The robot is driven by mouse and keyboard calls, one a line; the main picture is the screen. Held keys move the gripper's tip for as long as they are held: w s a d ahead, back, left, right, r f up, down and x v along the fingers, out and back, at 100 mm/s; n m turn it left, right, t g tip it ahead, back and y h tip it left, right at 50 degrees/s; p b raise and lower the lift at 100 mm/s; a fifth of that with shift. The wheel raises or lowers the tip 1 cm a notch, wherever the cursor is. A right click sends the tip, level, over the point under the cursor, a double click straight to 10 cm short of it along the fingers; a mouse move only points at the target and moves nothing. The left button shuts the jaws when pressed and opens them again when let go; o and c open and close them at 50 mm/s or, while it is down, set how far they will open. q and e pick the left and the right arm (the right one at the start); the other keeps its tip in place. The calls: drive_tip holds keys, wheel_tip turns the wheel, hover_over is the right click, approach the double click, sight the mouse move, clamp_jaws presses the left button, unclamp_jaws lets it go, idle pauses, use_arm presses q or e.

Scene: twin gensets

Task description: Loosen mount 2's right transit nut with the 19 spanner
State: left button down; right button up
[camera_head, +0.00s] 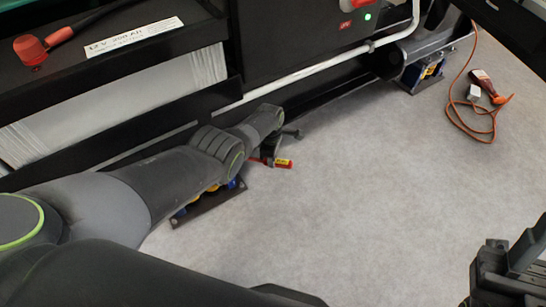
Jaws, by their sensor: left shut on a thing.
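My left arm reaches in from the left along the genset frame. Its gripper (282,148) is shut on a red spanner (284,163) with a yellow mark, held low beside the frame; the 19 size cannot be read. The spanner's working end is hidden by my gripper and arm. A blue and yellow mount on a dark plate (208,204) shows partly below my left forearm. A second such mount (428,71) stands at the far end of the frame. No mount numbers or transit nuts can be made out. Part of my right gripper (508,262) shows at the lower right edge.
The black genset frame and cabinet (310,40) run along the top, with a white pipe (290,80) in front. A battery (120,85) with a red terminal cap sits upper left. An orange-corded device (484,86) lies at right. Grey floor (370,190) is clear.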

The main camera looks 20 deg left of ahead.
use_arm(q)
drive_tip(key=shift+d+r, duration=0.1)
drive_tip(key=shift+d, duration=0.05)
drive_tip(key=shift+r, duration=0.15)
wheel_tip(320, 180, up, 4)
drive_tip(key=p, duration=0.4)
drive_tip(key=shift+r+p, duration=0.2)
drive_tip(key=shift+p, duration=0.1)
drive_tip(key=shift+f, duration=0.1)
